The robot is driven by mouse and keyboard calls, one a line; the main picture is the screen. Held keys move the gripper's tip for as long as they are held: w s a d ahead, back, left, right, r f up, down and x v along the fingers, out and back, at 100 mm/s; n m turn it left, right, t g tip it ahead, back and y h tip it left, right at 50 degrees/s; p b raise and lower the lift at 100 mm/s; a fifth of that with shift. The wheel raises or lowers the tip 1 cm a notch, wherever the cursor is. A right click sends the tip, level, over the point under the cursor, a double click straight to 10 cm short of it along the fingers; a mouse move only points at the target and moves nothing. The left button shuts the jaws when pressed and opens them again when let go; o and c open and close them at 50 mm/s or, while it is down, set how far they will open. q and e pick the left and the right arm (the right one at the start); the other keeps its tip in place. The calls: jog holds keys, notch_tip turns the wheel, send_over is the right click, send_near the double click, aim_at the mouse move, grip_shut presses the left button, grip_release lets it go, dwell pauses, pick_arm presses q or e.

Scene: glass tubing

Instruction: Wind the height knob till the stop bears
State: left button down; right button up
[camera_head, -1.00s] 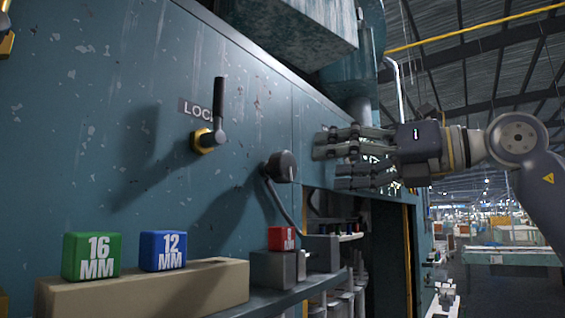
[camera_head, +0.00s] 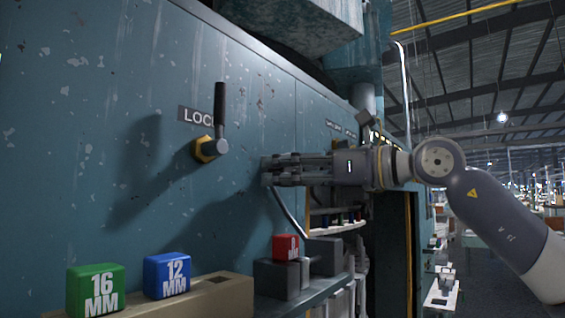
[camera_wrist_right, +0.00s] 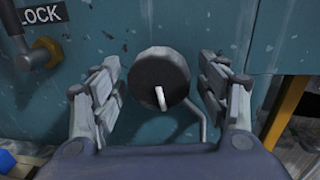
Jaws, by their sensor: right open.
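The height knob, a dark round knob (camera_wrist_right: 158,78) with a pale hook-shaped mark on its face, sits on the blue-green panel in the right wrist view. A bent grey rod (camera_wrist_right: 200,122) runs down beside it; the rod also shows in the head view (camera_head: 289,213). My right gripper (camera_wrist_right: 160,90) is open, with one finger set on each side of the knob and visible gaps between. In the head view the right gripper (camera_head: 268,171) covers the knob. I cannot make out the stop. My left gripper is not in view.
Green (camera_head: 95,290), blue (camera_head: 167,275) and red (camera_head: 286,247) blocks sit below. A dark opening with shelves lies beneath the right arm.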

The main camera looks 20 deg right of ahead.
jog(key=shift+w+a, duration=0.4)
jog(key=shift+w, duration=0.05)
jog(key=c, duration=1.1)
